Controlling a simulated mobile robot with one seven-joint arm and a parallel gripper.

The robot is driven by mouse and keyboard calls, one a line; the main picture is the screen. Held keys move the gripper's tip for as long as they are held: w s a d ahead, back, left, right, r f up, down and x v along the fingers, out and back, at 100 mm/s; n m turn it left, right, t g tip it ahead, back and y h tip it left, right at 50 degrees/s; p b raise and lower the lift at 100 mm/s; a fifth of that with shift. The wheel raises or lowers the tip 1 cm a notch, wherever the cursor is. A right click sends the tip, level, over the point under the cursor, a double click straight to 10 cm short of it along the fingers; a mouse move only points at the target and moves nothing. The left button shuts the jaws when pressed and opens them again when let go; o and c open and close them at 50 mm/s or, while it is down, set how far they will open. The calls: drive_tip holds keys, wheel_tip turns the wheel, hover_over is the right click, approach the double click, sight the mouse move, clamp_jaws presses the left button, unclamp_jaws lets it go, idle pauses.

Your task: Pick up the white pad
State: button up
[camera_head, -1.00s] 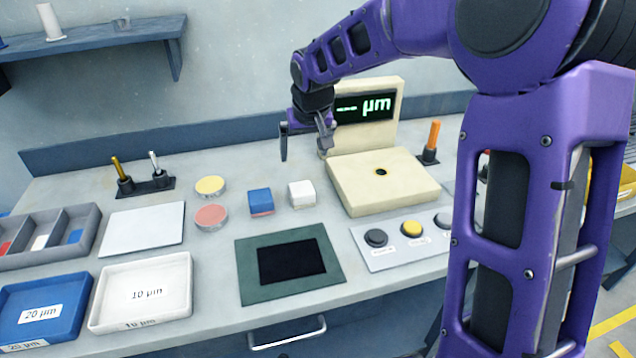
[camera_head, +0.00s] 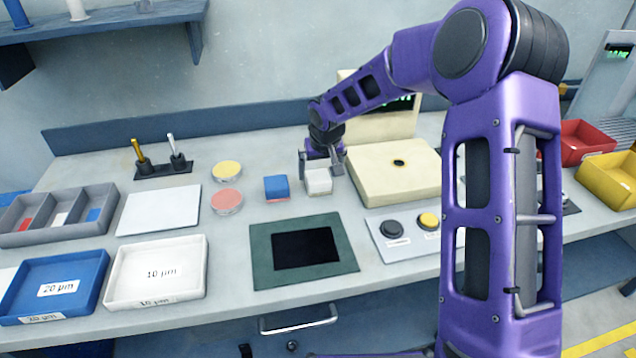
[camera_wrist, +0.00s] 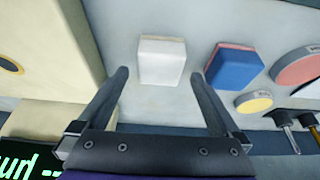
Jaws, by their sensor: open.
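The white pad (camera_head: 318,181) is a small block standing on the bench, left of the cream gauge. I cannot tell how far the fingertips are above the bench.
A blue pad (camera_head: 276,187) stands close on the left; it also shows in the wrist view (camera_wrist: 234,66). The cream gauge (camera_head: 385,185) is close on the right. Pink (camera_head: 226,200) and yellow (camera_head: 227,170) discs lie further left. A green-framed dark mat (camera_head: 262,272) lies in front.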

sight(318, 176)
drive_tip(key=x, duration=0.4)
drive_tip(key=shift+w+f, duration=0.1)
drive_tip(key=shift+f, duration=0.05)
drive_tip(key=shift+c, duration=0.3)
drive_tip(key=c, duration=1.2)
